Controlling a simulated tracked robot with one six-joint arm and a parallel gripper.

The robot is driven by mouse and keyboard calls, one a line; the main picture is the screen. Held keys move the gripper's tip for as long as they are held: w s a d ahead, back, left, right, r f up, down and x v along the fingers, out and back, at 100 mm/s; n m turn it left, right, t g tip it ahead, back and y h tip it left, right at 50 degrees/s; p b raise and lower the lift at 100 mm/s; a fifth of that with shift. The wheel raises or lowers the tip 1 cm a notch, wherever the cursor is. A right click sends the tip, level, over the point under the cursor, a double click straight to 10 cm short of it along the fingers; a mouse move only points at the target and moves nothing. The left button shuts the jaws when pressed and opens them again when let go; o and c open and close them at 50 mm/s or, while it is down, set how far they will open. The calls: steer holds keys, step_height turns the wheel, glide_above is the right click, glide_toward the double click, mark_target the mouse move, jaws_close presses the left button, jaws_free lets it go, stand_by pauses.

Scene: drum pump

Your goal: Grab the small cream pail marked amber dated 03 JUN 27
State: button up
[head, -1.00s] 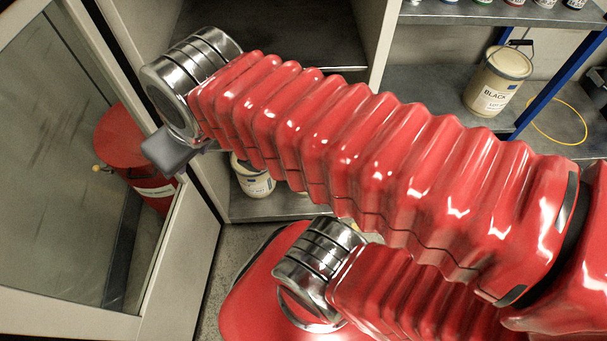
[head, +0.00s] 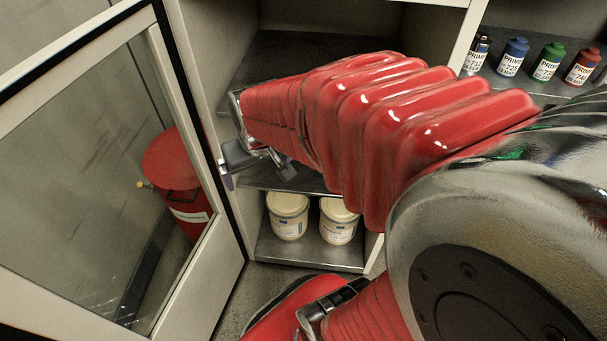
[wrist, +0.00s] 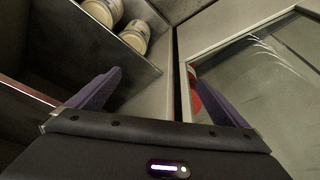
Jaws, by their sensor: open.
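Two cream pails, a left one (head: 288,217) and a right one (head: 338,223), stand upright side by side on the lower shelf of the open cabinet. Their front labels are too small to read, so I cannot tell which is amber or dated 03 JUN 27. My gripper (head: 256,172) is open and empty by the cabinet's left side, above and left of the pails. In the wrist view, its two purple fingers (wrist: 153,72) are spread apart. Two pails (wrist: 135,37) show at the top left there, away from the fingers and partly cut off.
The glass cabinet door (head: 85,175) stands open at the left, close to my gripper. A red drum (head: 183,185) shows behind its glass. A middle shelf (head: 300,182) lies above the pails. Several primer bottles (head: 550,60) stand on a shelf at upper right.

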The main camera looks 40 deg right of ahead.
steer(key=shift+m+g, duration=0.5)
steer(key=shift+m, duration=0.2)
steer(key=d+f, duration=0.2)
steer(key=w+d+f, duration=0.1)
steer(key=f, duration=0.2)
steer(key=d+f, duration=0.2)
steer(key=shift+w+d+f, duration=0.2)
steer(key=shift+w+d, duration=0.05)
steer(key=shift+d, duration=0.05)
steer(key=s+d+f+m+g, duration=0.15)
steer(key=d+f, duration=0.25)
steer(key=f, duration=0.5)
steer(key=s+d+f+m, duration=0.1)
steer(key=s+d+f, duration=0.3)
steer(key=f, duration=0.5)
steer(key=s+d+f+m, duration=0.1)
steer(key=d+f, duration=0.4)
steer(key=f, duration=0.4)
steer(key=d+f+m+t+h, duration=0.1)
steer(key=d+f+t+h, duration=0.1)
steer(key=d+f, duration=0.35)
steer(key=d+f+t+h, duration=0.2)
steer(key=d+f+t, duration=0.1)
steer(key=f, duration=0.5)
steer(key=shift+w+d+r+m+t+h, duration=0.15)
steer(key=shift+d+r+m+t+h, duration=0.05)
steer(key=shift+d+r+t+h, duration=0.8)
steer(key=shift+w+d+r+m+t+h, duration=0.15)
steer(key=shift+d+r+t+h, duration=0.55)
steer(key=shift+h, duration=0.5)
